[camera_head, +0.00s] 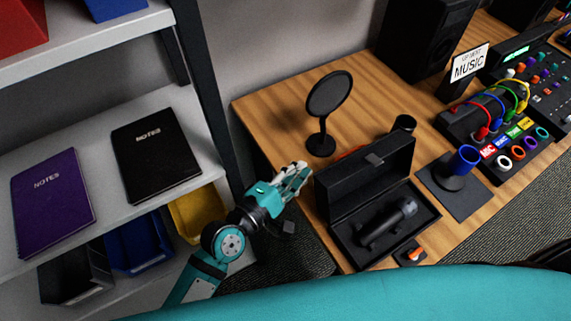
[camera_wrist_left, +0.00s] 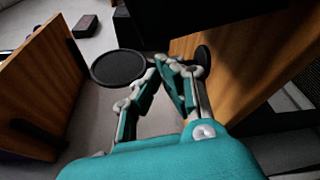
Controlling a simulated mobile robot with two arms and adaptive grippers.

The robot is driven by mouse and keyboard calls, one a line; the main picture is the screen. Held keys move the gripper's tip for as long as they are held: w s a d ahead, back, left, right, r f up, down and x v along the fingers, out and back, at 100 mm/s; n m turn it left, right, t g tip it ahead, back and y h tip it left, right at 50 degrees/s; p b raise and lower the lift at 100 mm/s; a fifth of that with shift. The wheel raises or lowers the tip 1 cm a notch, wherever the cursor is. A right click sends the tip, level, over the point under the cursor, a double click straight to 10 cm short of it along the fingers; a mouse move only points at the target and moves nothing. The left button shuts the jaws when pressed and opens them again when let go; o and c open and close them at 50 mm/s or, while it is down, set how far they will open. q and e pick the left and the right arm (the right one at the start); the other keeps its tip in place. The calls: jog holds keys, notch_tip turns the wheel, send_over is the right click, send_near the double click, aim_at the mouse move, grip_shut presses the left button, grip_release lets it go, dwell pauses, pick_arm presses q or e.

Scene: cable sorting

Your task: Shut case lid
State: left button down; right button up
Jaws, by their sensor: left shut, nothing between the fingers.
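The black case (camera_head: 345,237) sits open near the front edge of the wooden desk. Its lid (camera_head: 366,172) stands up at the back, tilted open. A dark microphone (camera_head: 388,222) lies inside the case. My left gripper (camera_head: 300,172) is in the air at the left of the case, close to the lid's left end and apart from it as far as I can tell. Its fingers are together and empty. The gripper also shows in the left wrist view (camera_wrist_left: 172,66), with the fingertips together. My right gripper is not in view.
A round pop filter (camera_head: 328,95) stands on the desk behind the case. A small box with an orange knob (camera_head: 411,254) sits in front. Shelves with notebooks (camera_head: 156,152) stand at the left.

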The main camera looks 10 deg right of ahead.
pick_arm(q)
jog(key=shift+s+d+r, duration=0.15)
jog(key=shift+s, duration=0.3)
jog(key=shift+s+r, duration=0.1)
jog(key=shift+s+d+r+m, duration=0.15)
jog(key=shift+r+m, duration=0.1)
jog(key=shift+m, duration=0.15)
